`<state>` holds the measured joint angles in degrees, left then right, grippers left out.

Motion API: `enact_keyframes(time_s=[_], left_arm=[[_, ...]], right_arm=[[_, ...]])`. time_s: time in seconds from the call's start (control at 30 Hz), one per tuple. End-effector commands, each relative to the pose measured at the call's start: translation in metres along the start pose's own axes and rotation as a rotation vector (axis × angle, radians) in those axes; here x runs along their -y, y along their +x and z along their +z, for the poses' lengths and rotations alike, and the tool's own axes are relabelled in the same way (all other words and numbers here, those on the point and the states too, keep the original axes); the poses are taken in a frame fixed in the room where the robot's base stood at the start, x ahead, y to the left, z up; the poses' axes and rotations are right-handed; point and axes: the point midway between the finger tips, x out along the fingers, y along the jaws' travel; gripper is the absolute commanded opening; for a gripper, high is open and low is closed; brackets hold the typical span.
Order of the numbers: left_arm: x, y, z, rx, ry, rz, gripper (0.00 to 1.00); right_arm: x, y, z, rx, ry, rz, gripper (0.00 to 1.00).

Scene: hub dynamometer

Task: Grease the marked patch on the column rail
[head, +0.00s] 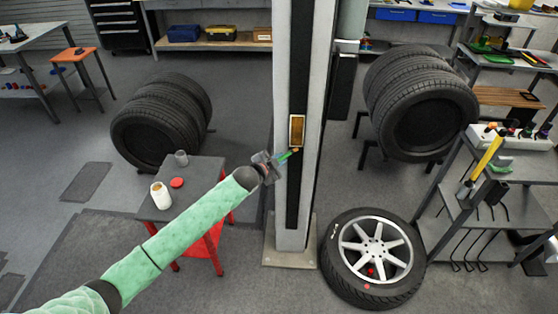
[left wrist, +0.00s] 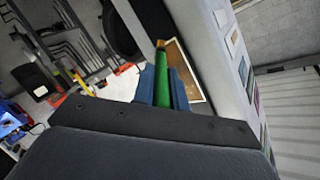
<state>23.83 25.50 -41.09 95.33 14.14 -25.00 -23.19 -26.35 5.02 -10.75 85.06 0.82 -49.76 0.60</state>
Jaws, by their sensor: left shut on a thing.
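My left gripper (head: 274,164) is shut on the green handle of a brush (head: 285,156), in front of the grey column (head: 293,215). In the left wrist view the green brush (left wrist: 163,92) sits between my left gripper's blue fingers (left wrist: 162,84), with its orange-brown tip pointing away. The marked patch (head: 297,130) is an amber rectangle with a pale border on the column's dark rail. The brush tip is just below the patch in the head view. The patch (left wrist: 186,72) also shows beside the brush in the left wrist view; I cannot tell if they touch. My right gripper is not in view.
A small grey table (head: 206,188) with red legs stands left of the column, holding a white jar (head: 161,195), a red lid (head: 177,183) and a grey cup (head: 181,158). A wheel (head: 345,281) lies right of the column's base. Tyre stacks stand on both sides.

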Motion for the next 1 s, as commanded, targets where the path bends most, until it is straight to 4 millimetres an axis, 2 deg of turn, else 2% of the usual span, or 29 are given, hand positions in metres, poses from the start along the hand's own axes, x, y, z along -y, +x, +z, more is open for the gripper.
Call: enact_keyframes(time_s=[1.0], left_arm=[[0.008, 0.012, 0.002, -0.001, 0.0, 0.0, 0.0]], right_arm=[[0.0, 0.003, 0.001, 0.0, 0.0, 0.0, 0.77]])
